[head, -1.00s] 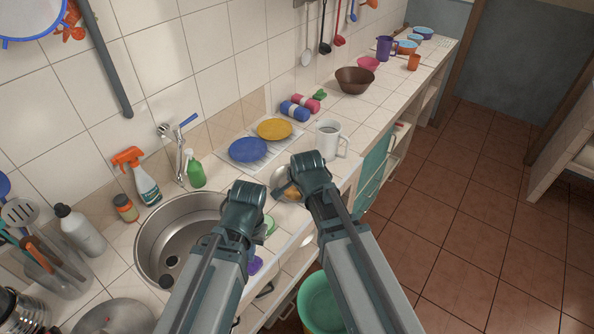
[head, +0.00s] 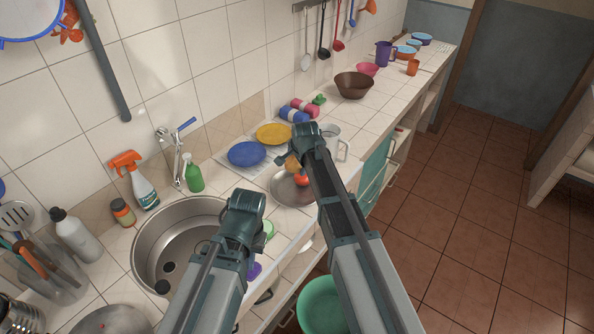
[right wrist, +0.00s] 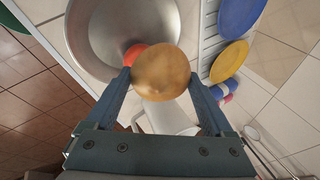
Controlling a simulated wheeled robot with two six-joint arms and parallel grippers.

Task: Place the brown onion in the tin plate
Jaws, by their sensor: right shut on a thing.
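The brown onion (head: 292,163) is held in my right gripper (head: 303,150), above the tin plate (head: 284,190). In the right wrist view the onion (right wrist: 160,72) sits between the two fingers, with the tin plate (right wrist: 100,32) beyond it. A red round thing (head: 302,180) lies at the tin plate and shows partly behind the onion in the right wrist view (right wrist: 134,53). My left gripper (head: 243,210) hangs by the sink's right edge; its fingertips are hidden, so I cannot see its opening.
A blue plate (head: 247,153) and a yellow plate (head: 273,133) lie behind the tin plate. A white mug (head: 332,140) stands close behind my right gripper. The sink (head: 160,245) is at left. A green bucket (head: 320,305) is below the counter's front edge.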

